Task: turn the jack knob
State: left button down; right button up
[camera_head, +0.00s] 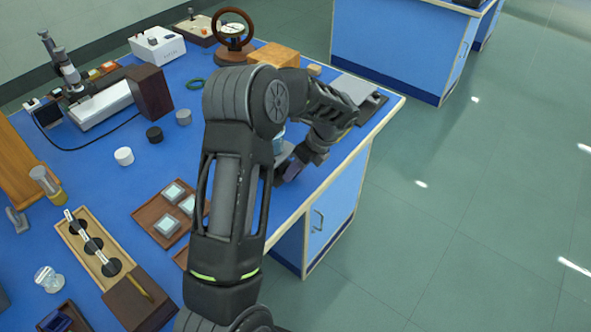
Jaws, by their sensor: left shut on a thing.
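My left arm reaches across the middle of the head view and bends down at the bench's right edge. My left gripper (289,172) is low there, beside a small grey plate (285,153) that looks like the top of the jack. A light blue thing (279,141) shows just above the plate, mostly behind my arm. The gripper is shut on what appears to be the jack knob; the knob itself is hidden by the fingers. Most of the jack is also hidden. My right gripper is not in view.
A grey flat device (357,88) lies near the right edge. Open floor lies right.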

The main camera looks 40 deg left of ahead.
pick_arm(q)
jog(key=shift+s+f+t+b, duration=0.1)
jog(key=shift+t+b, duration=0.5)
jog(key=shift+b, duration=0.4)
jog(key=t+b, duration=0.1)
jog(key=b, duration=0.2)
jog(key=t+b, duration=0.2)
jog(key=b, duration=0.1)
jog(key=n+t+b, duration=0.1)
jog(key=t+b, duration=0.1)
jog(key=b, duration=0.1)
jog(key=shift+s+f+b, duration=0.15)
jog(key=shift+s+b, duration=0.2)
jog(key=shift+b, duration=0.4)
jog(key=shift+r+t, duration=0.25)
jog(key=shift+t, duration=0.05)
jog(key=c, duration=1)
grip_release()
jog(key=shift+s, duration=0.1)
